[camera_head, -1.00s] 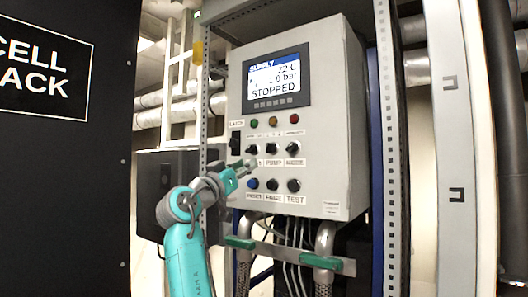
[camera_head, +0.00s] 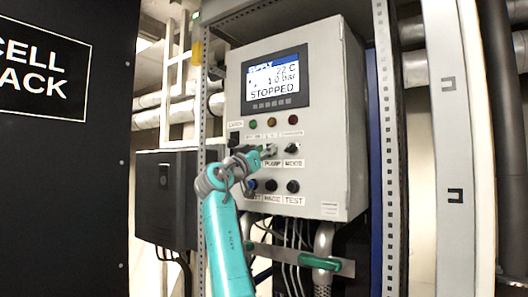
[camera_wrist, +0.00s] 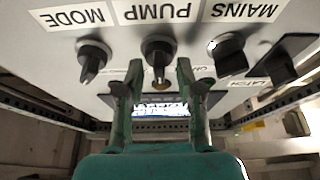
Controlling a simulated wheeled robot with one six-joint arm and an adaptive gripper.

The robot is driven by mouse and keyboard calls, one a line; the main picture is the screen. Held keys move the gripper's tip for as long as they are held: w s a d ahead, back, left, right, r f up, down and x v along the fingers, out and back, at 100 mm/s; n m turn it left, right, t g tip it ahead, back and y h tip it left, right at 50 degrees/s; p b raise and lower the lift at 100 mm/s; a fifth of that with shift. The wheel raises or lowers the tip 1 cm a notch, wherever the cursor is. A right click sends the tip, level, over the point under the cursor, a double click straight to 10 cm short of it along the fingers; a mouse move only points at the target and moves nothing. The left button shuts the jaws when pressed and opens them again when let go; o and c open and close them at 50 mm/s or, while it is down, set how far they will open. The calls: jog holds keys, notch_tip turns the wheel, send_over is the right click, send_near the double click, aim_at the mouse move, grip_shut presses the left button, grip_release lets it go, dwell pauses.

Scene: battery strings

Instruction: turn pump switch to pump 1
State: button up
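The pump switch is a black rotary knob above the PUMP label on the grey control box, mostly behind my gripper (camera_head: 266,152) in the head view. In the wrist view, which is upside down, the pump knob (camera_wrist: 158,48) is clear, its pointer running nearly straight along the picture's vertical. My gripper (camera_wrist: 159,68) is open, its two teal fingers apart, with the tips close to either side of the knob's pointer. I cannot tell whether they touch it. The display (camera_head: 274,78) reads STOPPED.
The MODE knob (camera_head: 292,148) sits right of the pump knob; the MAINS knob (camera_wrist: 228,52) is on its other side. Lower knobs include TEST (camera_head: 292,187). Coloured lamps (camera_head: 271,122) are above. Rack posts (camera_head: 388,150) flank the box, and pipes run below it.

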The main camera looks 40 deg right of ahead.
jog(key=shift+c, duration=0.2)
grip_shut()
jog(key=shift+n, duration=0.3)
jog(key=n+t+y, duration=0.1)
jog(key=n, duration=0.3)
jog(key=n+t+y, duration=0.1)
jog(key=n+t, duration=0.1)
jog(key=n, duration=0.2)
jog(key=n+t+y, duration=0.1)
jog(key=n+y, duration=0.1)
jog(key=n, duration=0.1)
jog(key=shift+s+d+r+n+t, duration=0.1)
jog(key=shift+s+n+t, duration=0.05)
jog(key=shift+n+t, duration=0.2)
jog(key=shift+n, duration=0.35)
jog(key=shift+o, duration=0.2)
grip_release()
